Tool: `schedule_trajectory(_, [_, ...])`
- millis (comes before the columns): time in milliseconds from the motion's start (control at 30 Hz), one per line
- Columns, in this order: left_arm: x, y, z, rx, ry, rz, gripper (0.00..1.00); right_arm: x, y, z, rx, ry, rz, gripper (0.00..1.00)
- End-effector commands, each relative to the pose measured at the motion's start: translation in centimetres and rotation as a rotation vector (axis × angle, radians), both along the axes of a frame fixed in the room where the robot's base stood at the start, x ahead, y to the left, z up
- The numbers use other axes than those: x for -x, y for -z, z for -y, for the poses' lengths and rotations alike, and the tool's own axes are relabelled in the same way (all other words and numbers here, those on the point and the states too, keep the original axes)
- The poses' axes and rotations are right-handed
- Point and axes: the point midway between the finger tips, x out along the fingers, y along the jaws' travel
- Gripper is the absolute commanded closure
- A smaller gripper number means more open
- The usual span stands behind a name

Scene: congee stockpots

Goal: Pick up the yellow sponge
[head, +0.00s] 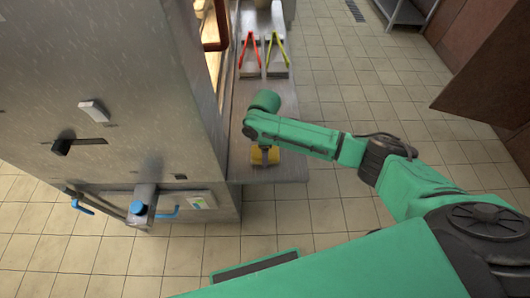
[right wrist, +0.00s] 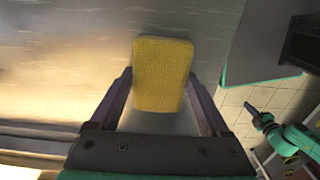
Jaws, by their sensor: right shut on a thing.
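The yellow sponge (head: 272,156) is at the near end of the metal shelf in the head view, partly hidden under my right gripper (head: 265,158). In the right wrist view the sponge (right wrist: 163,72) sits between the two fingers of my right gripper (right wrist: 162,80), which is shut on it. I cannot tell whether the sponge touches the shelf or is just above it. A green arm with a dark tip, seemingly my left one (right wrist: 258,118), shows small at the right of the right wrist view; its jaws are too small to read.
Red tongs (head: 249,50) and green tongs (head: 276,50) lie on holders at the far end of the shelf (head: 243,115). A large steel cooker (head: 110,90) stands left of the shelf. The tiled floor to the right is mostly clear.

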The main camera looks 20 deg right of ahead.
Motion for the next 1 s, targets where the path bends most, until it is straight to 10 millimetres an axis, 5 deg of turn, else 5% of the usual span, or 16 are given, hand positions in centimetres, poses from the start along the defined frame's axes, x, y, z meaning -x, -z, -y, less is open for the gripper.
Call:
schedule_trajectory(267, [0.0,-0.6,0.0,0.000,0.000,0.000,1.00,-0.1,-3.1,0.0,-0.002,-0.001,0.005,0.74])
schedule_trajectory(700, [0.0,-1.9,0.0,0.000,0.000,0.000,1.00,-0.1,-17.8,0.0,-0.002,0.000,0.005,0.74])
schedule_trajectory(1000, [0.0,-2.0,0.0,0.000,0.000,0.000,1.00,0.0,-20.1,0.0,0.000,0.000,0.000,0.74])
